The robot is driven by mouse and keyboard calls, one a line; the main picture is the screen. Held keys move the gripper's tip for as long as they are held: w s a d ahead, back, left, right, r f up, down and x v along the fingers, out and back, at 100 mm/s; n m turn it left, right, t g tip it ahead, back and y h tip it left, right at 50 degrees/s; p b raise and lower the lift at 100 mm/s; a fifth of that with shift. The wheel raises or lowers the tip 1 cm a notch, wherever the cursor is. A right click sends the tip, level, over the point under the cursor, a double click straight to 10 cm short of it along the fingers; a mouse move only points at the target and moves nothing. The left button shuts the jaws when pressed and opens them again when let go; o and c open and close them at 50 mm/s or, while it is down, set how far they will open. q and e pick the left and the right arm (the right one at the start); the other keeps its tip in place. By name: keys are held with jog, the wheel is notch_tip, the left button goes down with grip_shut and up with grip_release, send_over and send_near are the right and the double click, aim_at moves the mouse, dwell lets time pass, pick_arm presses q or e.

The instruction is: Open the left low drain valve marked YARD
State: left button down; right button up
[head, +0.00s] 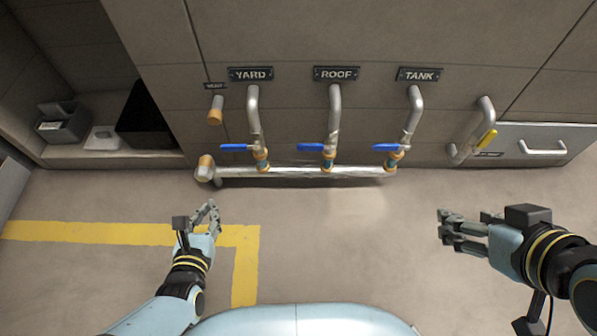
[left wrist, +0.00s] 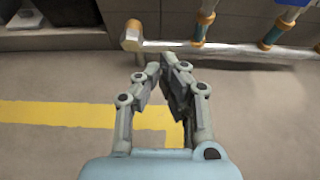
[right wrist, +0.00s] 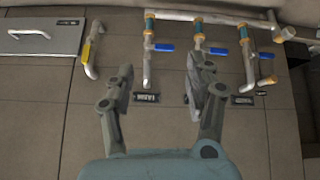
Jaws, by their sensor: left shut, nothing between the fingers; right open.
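The YARD sign (head: 250,74) is on the wall at the left of three signs. Below it a grey pipe runs down to the YARD valve with a blue lever (head: 235,148), which points left, across the pipe. The valve's brass body (head: 262,160) joins a low horizontal pipe. My left gripper (head: 212,208) is shut and empty over the floor, in front of and below the YARD valve, apart from it. In the left wrist view its fingertips (left wrist: 165,68) meet below the pipe's brass end. My right gripper (head: 441,228) is open and empty at the right, away from the valves.
Similar blue levers stand under the ROOF sign (head: 336,74) and TANK sign (head: 418,75). A yellow-handled pipe (head: 487,139) and a drawer (head: 543,147) are at the right. A brass-capped pipe end (head: 206,165) sticks out left of YARD. The floor between my grippers is clear.

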pick_arm(q)
jog(key=w+d+f+b, duration=0.2)
jog(key=w+f+b, duration=0.1)
jog(key=w+b, duration=0.1)
jog(key=shift+w+d+f+t, duration=0.4)
jog(key=shift+w, duration=0.5)
pick_arm(e)
jog(key=s+f, duration=0.1)
jog(key=f, duration=0.1)
jog(key=s+f, duration=0.2)
jog(key=shift+s+d, duration=0.15)
jog(key=shift+f, duration=0.1)
